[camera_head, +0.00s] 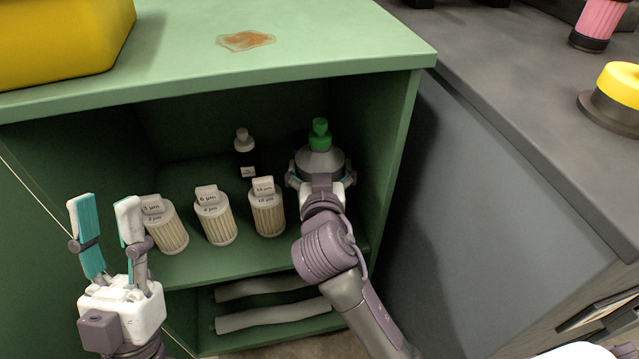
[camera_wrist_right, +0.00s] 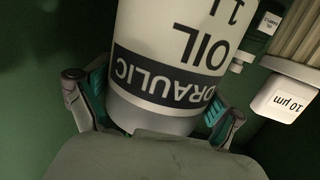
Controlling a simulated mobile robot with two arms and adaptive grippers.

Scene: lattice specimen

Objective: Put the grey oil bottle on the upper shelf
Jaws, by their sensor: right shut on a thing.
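The grey oil bottle (camera_head: 322,161) with a green cap is inside the upper level of the green cabinet, at the right. Its label with "OIL" shows upside down in the right wrist view (camera_wrist_right: 170,60). My right gripper (camera_head: 321,181) is shut on the bottle, one finger on each side of its lower body in the wrist view. Whether its base touches the upper shelf (camera_head: 222,259) is hidden behind the gripper. My left gripper (camera_head: 105,207) is open and empty in front of the cabinet's left side.
White cartridge filters (camera_head: 215,218) stand on the shelf left of the bottle. A small dark bottle (camera_head: 245,155) stands behind them. Pale hoses (camera_head: 272,315) lie on the lower level. The cabinet's right wall (camera_head: 387,150) is close beside the bottle. A grey counter (camera_head: 530,110) stands at right.

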